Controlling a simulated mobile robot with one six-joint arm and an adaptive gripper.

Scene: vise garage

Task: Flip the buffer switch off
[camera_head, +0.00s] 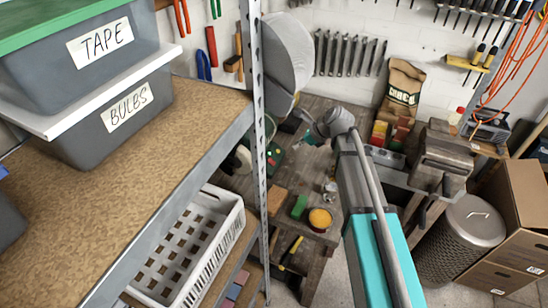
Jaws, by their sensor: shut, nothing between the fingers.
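A green panel with small red buttons (274,156) sits on the wooden workbench, behind the shelf post. A pale round wheel (242,157), which looks like part of the buffer, is just left of it and half hidden by the post. I cannot tell the switch position at this size. My arm reaches in from the lower right. My gripper (307,139) shows small and dark, left of the wrist, above the bench and a little right of the green panel. It is shut and holds nothing. I see a gap between it and the panel, but depth is hard to judge.
A metal shelf (190,130) with bins labelled TAPE (95,50) and BULBS (125,118) and a white crate (236,222) fills the left. A vise (443,155) stands right.

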